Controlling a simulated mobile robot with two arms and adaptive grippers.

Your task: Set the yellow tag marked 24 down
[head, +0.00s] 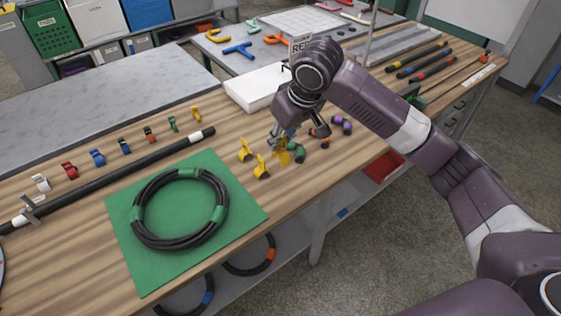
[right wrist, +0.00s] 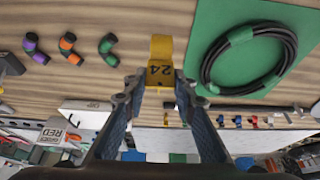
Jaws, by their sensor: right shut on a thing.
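The yellow tag marked 24 (right wrist: 160,62) is between the fingertips of my right gripper (right wrist: 160,88) in the right wrist view, its black number facing the camera. My right gripper is shut on it. In the head view the tag (head: 283,156) shows below my right gripper (head: 282,138), low over the wooden table; I cannot tell whether it touches the wood. My left gripper is not in view.
A coiled black hose (head: 136,212) with green bands lies on the green mat (head: 143,277). Elbow pieces in green (head: 298,153), orange and purple (head: 342,124) lie close on the right. A white tray (head: 248,92) is behind. Small coloured clips line the long black hose (head: 120,174).

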